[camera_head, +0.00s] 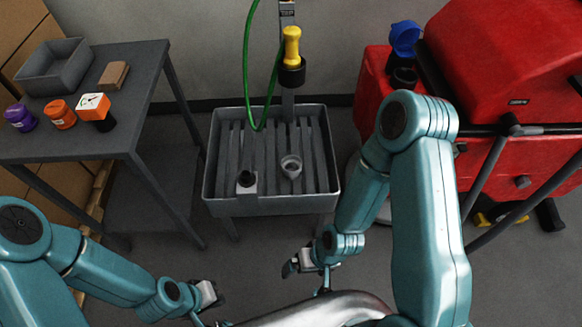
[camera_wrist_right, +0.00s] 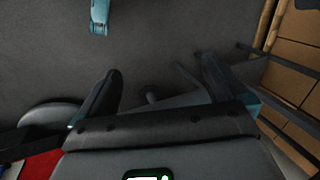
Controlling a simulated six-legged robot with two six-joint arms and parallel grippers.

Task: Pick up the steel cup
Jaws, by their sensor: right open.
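The steel cup (camera_head: 291,166) is a small round light-grey cup standing on the slatted floor of a grey basin (camera_head: 209,165). My right gripper (camera_head: 297,264) is in front of and below the basin, apart from the cup. In the right wrist view its two dark fingers (camera_wrist_right: 157,88) are spread with nothing held between them; the cup cannot be made out there. My left gripper (camera_head: 210,298) is low in the head view, left of the right one and away from the basin. Its fingers are too small and partly hidden to judge.
A small dark-topped block (camera_head: 246,182) sits left of the cup. A yellow-handled tool (camera_head: 291,45) and green hose (camera_head: 246,60) are behind the basin. A grey table (camera_head: 130,60) with jars stands left. A red machine (camera_head: 500,60) with dark bars stands right.

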